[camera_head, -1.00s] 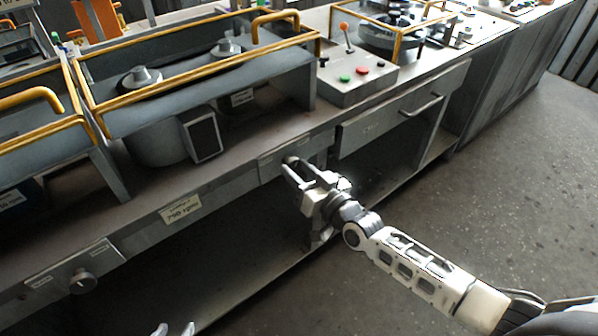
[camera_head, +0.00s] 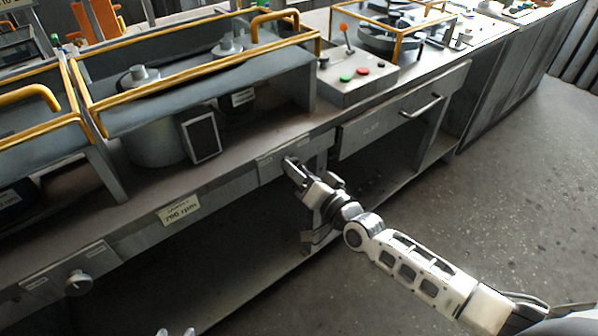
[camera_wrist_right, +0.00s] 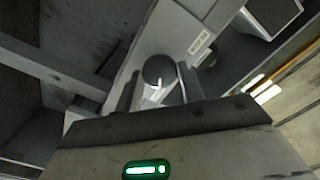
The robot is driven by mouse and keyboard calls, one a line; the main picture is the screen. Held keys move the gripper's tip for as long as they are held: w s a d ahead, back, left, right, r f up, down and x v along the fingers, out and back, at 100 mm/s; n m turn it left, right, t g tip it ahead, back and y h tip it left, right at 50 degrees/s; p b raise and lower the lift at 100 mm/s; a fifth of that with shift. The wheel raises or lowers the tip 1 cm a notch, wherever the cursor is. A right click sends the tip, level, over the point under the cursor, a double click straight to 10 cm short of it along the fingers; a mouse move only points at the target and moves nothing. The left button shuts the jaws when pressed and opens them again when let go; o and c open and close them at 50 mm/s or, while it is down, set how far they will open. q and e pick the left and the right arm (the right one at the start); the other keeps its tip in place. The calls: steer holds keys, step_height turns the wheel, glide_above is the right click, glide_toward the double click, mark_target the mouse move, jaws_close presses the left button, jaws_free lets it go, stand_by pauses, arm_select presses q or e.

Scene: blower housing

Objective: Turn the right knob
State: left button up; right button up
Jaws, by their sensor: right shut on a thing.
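The right knob (camera_wrist_right: 158,70) is a round grey knob on a small plate (camera_head: 268,168) on the bench's front edge. My right gripper (camera_head: 292,166) is at this knob, its fingers shut on the knob's sides. In the right wrist view the knob sits between the two fingers (camera_wrist_right: 160,90), its round face showing. In the head view the fingers hide most of it. The left knob (camera_head: 79,282) stands free on its own plate at the lower left. My left gripper (camera_head: 176,332) shows only its two tips at the bottom edge, apart and empty.
A paper rpm label (camera_head: 180,212) hangs on the bench front between the knobs. A drawer with a handle (camera_head: 422,106) is right of my right gripper. A control box (camera_head: 352,82) with buttons and an orange-topped lever stands above. Below is an open shelf.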

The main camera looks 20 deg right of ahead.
steer(key=o, duration=1)
steer(key=shift+c, duration=0.2)
steer(key=shift+s, duration=0.1)
steer(key=v, duration=1.6)
steer(key=s+a+f+n+g+h, duration=0.3)
steer(key=s+a+f+n+g, duration=0.3)
steer(key=s+a+f+n, duration=0.1)
step_height(320, 180, down, 2)
steer(key=shift+s+a+f+n+g, duration=0.1)
steer(key=shift+s+a+n+g, duration=0.15)
steer(key=shift+s, duration=0.2)
